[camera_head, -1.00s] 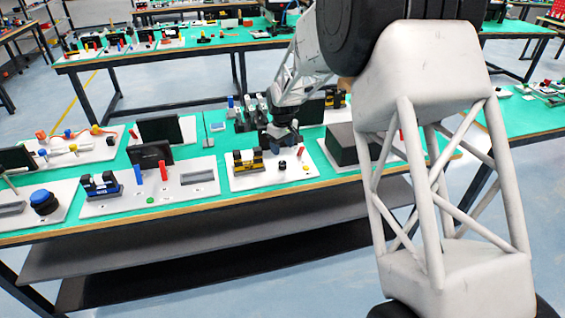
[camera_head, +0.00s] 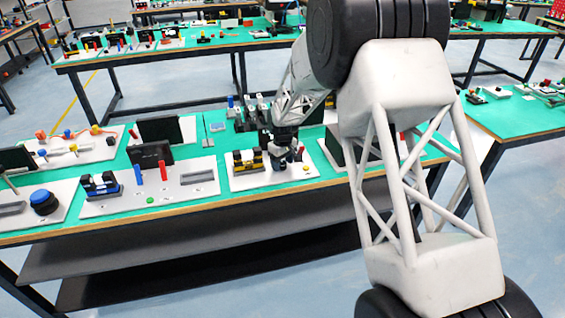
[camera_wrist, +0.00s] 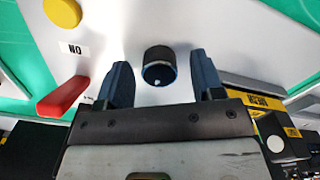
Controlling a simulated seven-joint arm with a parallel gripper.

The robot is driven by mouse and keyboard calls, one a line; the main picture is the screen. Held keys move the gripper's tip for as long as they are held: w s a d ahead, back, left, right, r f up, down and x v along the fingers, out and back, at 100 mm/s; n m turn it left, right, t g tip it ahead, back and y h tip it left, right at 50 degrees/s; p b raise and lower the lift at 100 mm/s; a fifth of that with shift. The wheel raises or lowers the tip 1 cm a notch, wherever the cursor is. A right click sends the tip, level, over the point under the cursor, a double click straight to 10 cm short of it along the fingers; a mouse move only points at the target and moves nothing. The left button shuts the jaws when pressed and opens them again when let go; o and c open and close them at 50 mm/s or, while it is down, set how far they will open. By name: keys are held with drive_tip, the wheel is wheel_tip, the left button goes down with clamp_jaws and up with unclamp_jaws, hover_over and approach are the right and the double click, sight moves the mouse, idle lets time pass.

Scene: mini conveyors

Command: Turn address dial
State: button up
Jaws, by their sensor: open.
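The address dial, a round black knob (camera_wrist: 159,66) with a small white mark, stands on a white panel (camera_wrist: 205,30) in the wrist view. My gripper (camera_wrist: 161,80) is open, with one dark finger on each side of the knob. A gap shows between the knob and each finger, so it is not gripped. In the head view my gripper (camera_head: 284,155) is low over the white board with the yellow and black device; the dial is hard to make out there.
Near the dial are a red lever (camera_wrist: 62,100), a yellow button (camera_wrist: 63,12) and a yellow-black device (camera_wrist: 275,125). In the head view, a board with a blue device (camera_head: 103,187) lies to the left, and a dark box (camera_head: 345,150) stands to the right.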

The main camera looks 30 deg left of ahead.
drive_tip(key=c, duration=0.9)
drive_tip(key=shift+m, duration=0.4)
drive_tip(key=m, duration=0.3)
drive_tip(key=shift+m, duration=2)
drive_tip(key=o, duration=0.9)
